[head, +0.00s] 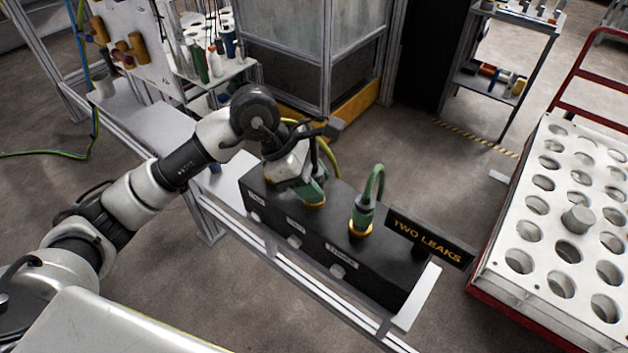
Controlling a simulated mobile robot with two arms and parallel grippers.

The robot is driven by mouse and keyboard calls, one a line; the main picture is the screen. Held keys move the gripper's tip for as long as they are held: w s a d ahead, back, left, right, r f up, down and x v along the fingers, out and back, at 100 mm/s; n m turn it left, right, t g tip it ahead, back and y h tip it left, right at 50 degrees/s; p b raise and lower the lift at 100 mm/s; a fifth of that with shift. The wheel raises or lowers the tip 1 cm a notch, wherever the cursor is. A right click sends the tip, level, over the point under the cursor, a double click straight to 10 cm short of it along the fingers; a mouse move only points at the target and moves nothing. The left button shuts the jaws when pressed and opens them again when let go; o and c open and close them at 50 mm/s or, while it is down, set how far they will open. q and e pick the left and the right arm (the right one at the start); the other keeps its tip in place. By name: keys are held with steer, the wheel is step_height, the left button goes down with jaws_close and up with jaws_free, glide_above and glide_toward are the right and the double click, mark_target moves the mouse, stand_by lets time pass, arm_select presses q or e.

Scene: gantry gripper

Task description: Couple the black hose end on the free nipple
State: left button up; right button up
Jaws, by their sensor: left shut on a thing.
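My left gripper (307,187) is low over the long black block (383,277), by a green hose end (316,194). It is shut on what looks like this green end; the fingertips are partly hidden. The green end stands over a yellow ring on the block's top. A second green hose end (363,213), with a green hose looping up, stands upright on another yellow ring to the right. I cannot pick out a black hose end for sure; dark cable or hose runs beside my gripper. No bare nipple shows clearly; my wrist covers the block's left part. My right gripper is out of view.
A "TWO LEAKS" sign (428,238) stands at the block's right end. White knobs (337,271) and labels line its front. A white tray (500,276) with round holes is on the red cart at right. A glazed enclosure (325,45) is behind.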

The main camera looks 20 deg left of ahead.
arm_select(q)
steer(key=shift+f, duration=0.2)
steer(key=o, duration=0.9)
steer(key=shift+o, duration=0.2)
steer(key=b+v, duration=0.1)
steer(key=v, duration=1)
steer(key=shift+b, duration=0.4)
